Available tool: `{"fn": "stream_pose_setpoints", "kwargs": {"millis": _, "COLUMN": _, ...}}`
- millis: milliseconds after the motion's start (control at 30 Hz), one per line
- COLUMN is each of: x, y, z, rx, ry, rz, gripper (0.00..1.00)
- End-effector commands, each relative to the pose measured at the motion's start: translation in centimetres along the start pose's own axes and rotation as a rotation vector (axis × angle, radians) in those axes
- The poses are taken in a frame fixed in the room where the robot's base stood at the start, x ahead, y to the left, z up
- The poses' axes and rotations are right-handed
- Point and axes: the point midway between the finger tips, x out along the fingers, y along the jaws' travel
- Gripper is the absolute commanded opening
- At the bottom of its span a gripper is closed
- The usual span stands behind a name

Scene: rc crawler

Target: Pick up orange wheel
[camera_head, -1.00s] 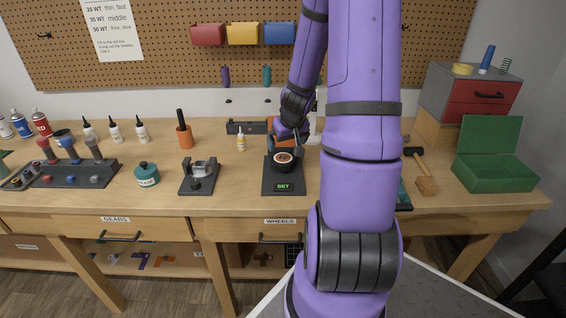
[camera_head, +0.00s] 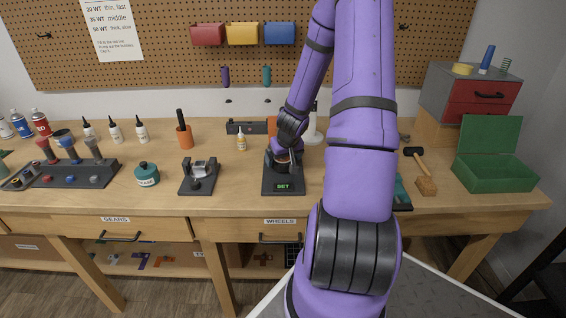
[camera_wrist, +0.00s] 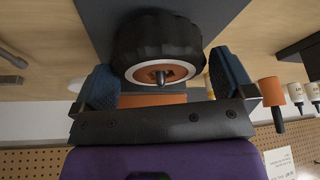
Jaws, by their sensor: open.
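The orange wheel (camera_wrist: 152,50) has a black tyre, a white ring and an orange hub with a metal pin at its centre. In the head view the wheel (camera_head: 283,157) sits on the black stand marked SET (camera_head: 283,187), mostly hidden by my gripper. My gripper (camera_head: 283,163) is above the stand, lowered over the wheel. In the wrist view my gripper (camera_wrist: 162,85) is open, with one blue-grey finger to each side of the wheel's near edge. Whether the fingers touch the tyre cannot be told.
A mallet (camera_head: 421,166) and a green box (camera_head: 495,172) are at right. The bench front (camera_head: 235,202) is clear.

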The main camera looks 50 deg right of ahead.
Motion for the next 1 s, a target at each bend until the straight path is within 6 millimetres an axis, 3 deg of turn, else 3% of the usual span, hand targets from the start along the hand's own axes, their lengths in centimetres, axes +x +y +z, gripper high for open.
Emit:
{"fn": "stream_pose_setpoints", "kwargs": {"millis": 133, "x": 1.02, "y": -0.05, "z": 0.05, "rx": 0.0, "ry": -0.001, "rz": -0.001, "gripper": 1.0}}
{"fn": "stream_pose_setpoints", "kwargs": {"millis": 433, "x": 1.2, "y": -0.03, "z": 0.01, "rx": 0.0, "ry": 0.0, "rz": 0.0, "gripper": 1.0}}
{"fn": "stream_pose_setpoints", "kwargs": {"millis": 600, "x": 1.19, "y": -0.03, "z": 0.01, "rx": 0.0, "ry": 0.0, "rz": 0.0, "gripper": 0.64}}
{"fn": "stream_pose_setpoints", "kwargs": {"millis": 1000, "x": 0.92, "y": -0.05, "z": -0.06, "rx": -0.002, "ry": 0.001, "rz": 0.0, "gripper": 0.64}}
